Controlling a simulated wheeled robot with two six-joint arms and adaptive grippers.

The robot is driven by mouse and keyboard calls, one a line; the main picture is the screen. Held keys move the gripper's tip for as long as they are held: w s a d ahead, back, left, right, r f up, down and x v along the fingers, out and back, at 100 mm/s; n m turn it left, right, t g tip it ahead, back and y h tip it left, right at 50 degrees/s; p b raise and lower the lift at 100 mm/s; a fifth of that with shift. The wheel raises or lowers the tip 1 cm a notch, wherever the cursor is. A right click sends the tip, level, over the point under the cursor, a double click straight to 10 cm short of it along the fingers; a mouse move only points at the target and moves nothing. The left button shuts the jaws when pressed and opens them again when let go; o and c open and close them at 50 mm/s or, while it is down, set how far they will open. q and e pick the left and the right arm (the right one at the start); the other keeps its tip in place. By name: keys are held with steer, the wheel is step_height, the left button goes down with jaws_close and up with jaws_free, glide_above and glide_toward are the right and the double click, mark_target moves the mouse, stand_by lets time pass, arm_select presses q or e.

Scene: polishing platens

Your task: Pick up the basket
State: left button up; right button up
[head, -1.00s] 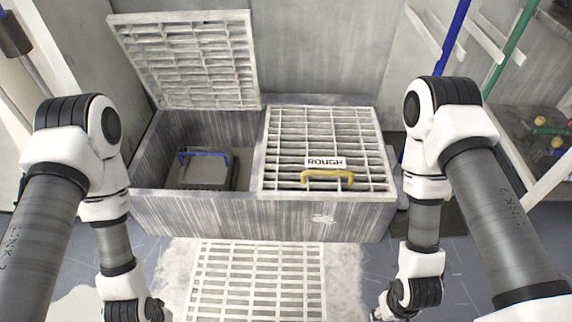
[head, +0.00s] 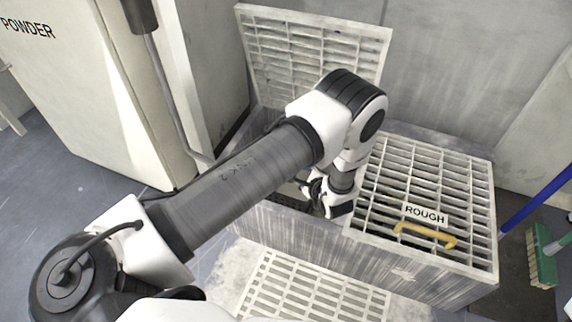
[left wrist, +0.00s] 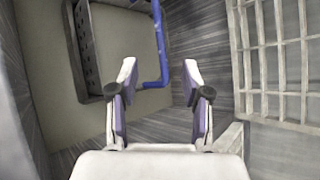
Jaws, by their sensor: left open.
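The basket (left wrist: 84,55) is a dark, perforated-sided container in the upper left of the left wrist view, on the beige floor of the open compartment. Its blue handle (left wrist: 161,45) runs down and bends, its lower end lying ahead of my fingers. In the head view the left gripper is down by the open compartment, partly hidden. My right gripper is out of view.
The right compartment is covered by a grate (head: 385,175) with a yellow handle (head: 425,234) and a "ROUGH" sign (head: 426,214). A raised grate (head: 315,50) stands behind the open compartment. A powder cabinet (head: 85,90) is at left; a green brush (head: 541,262) is at right.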

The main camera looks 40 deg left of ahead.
arm_select(q)
steer(key=b+x, duration=0.4)
steer(key=x, duration=0.2)
steer(key=b+x, duration=0.4)
steer(key=x, duration=0.3)
steer(key=shift+d+f, duration=0.1)
steer(key=shift+f, duration=0.25)
steer(key=shift+w+r, duration=0.15)
steer(key=shift+r, duration=0.1)
jaws_close()
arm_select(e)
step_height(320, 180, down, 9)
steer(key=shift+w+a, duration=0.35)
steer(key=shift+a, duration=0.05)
